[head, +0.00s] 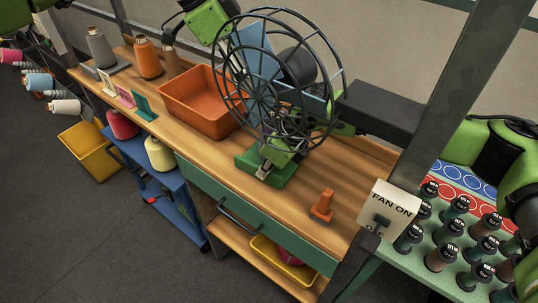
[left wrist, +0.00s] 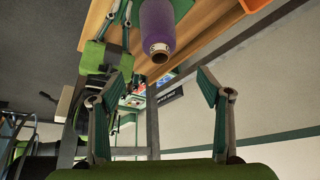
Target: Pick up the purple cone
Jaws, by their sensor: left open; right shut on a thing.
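The purple cone (left wrist: 157,28) shows in the left wrist view, just beyond my left gripper, its open end toward the camera. In the head view it is largely hidden behind the round wire fan guard. My left gripper (left wrist: 160,82) is open, its two fingers spread, with nothing between them and the cone apart from them.
Grey (head: 101,48) and orange (head: 148,60) cones stand at the far left.

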